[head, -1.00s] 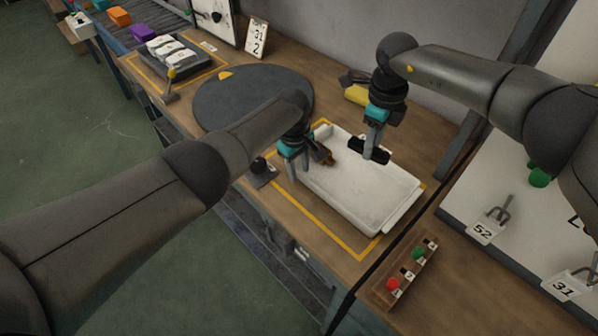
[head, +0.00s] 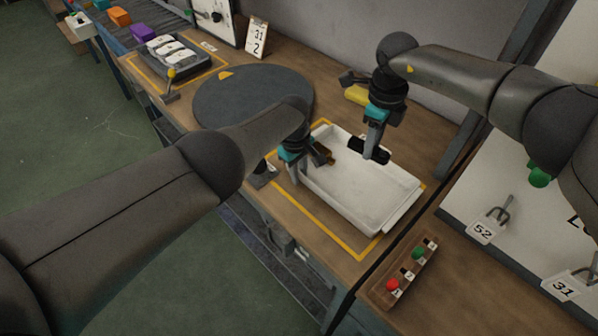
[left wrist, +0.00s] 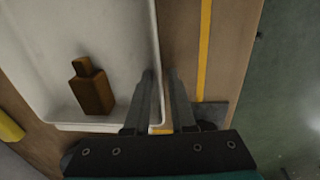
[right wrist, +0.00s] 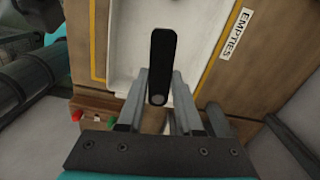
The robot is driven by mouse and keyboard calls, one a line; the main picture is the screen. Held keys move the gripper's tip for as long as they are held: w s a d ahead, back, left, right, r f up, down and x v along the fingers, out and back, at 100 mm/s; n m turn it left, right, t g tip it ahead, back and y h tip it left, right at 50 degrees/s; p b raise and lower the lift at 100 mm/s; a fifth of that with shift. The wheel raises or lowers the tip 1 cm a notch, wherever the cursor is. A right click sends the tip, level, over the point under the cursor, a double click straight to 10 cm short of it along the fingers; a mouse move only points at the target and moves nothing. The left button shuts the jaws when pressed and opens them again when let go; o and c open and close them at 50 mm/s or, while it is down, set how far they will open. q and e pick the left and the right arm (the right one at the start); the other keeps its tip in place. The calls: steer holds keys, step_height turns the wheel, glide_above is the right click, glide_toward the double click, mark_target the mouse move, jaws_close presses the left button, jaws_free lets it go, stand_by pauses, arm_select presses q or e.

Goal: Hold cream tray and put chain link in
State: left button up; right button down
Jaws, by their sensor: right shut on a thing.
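The cream tray (head: 372,215) lies inside a yellow outline on the wooden bench. A brown bottle-shaped piece (left wrist: 92,92) lies in the tray near its left end. My left gripper (head: 298,172) is at the tray's near left edge. In the left wrist view its fingers (left wrist: 160,85) are a little apart, one on each side of the tray's rim; whether they press it is unclear. My right gripper (right wrist: 160,80) is shut on a black rounded bar (right wrist: 161,50), which looks like the chain link. It is over the tray's far side; the height is hard to judge.
A round grey turntable (head: 250,95) is left of the tray. A yellow object (head: 357,95) lies behind it. A button box (head: 403,275) stands at the front right. The label "EMPTIES" (right wrist: 236,33) is beside the tray in the right wrist view.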

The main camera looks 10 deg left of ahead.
arm_select(q)
jaws_close()
stand_by(1.1)
